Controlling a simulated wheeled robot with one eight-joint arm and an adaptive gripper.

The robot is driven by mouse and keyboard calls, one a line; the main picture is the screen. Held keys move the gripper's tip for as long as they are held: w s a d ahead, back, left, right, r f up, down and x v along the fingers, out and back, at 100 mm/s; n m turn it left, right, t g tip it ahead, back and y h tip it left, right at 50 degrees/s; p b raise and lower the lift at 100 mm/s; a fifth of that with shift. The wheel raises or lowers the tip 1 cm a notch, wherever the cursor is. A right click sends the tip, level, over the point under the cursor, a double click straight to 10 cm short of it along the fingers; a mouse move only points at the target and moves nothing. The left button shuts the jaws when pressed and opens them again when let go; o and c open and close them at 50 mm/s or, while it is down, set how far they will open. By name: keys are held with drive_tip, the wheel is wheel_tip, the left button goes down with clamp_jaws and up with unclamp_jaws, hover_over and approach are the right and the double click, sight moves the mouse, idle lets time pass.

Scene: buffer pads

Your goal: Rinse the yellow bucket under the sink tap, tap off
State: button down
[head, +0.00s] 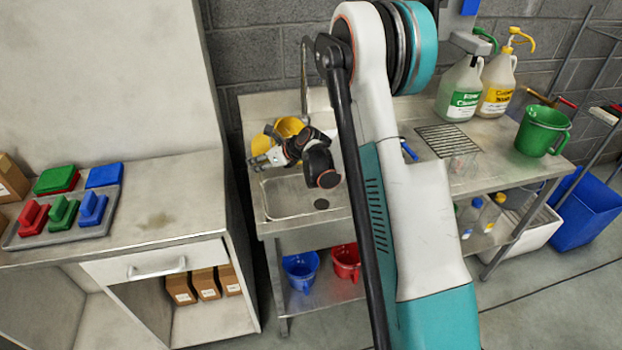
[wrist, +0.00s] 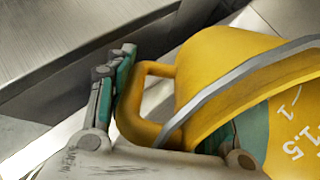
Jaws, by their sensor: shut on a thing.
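The yellow bucket (head: 289,126) is at the back left of the sink basin (head: 280,208), close to the thin upright tap (head: 304,75). My gripper (head: 266,158) is shut on the bucket at its handle side. In the wrist view the bucket (wrist: 205,60) fills the right side, with its grey rim band and printed scale marks showing. My gripper (wrist: 180,115) has one finger outside the handle and the other by the bucket's wall. No water stream is visible. My arm hides part of the tap's surroundings, and the bucket's bottom is hidden.
Green and yellow-topped pump bottles (head: 460,88) and a green bucket (head: 541,130) stand on the counter at right. Blue (head: 301,270) and red (head: 345,262) buckets sit on the lower shelf. A cabinet (head: 150,210) with a tray of coloured pads stands left of the sink.

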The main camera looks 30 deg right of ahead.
drive_tip(key=shift+s+d+r+t+y+b, duration=0.1)
drive_tip(key=shift+s+t+y+b, duration=0.1)
drive_tip(key=shift+t+y+b, duration=0.35)
idle(0.7)
drive_tip(key=shift+s+d+t+b, duration=0.25)
drive_tip(key=shift+t+b, duration=0.6)
drive_tip(key=shift+b, duration=0.85)
drive_tip(key=shift+s+d+r+t+y+b, duration=0.3)
drive_tip(key=shift+s+r+t+y+b, duration=0.35)
drive_tip(key=shift+s+t+b, duration=0.4)
idle(0.4)
drive_tip(key=shift+s+d+r+t+b, duration=0.2)
drive_tip(key=shift+r+t+b, duration=0.25)
drive_tip(key=shift+b, duration=0.45)
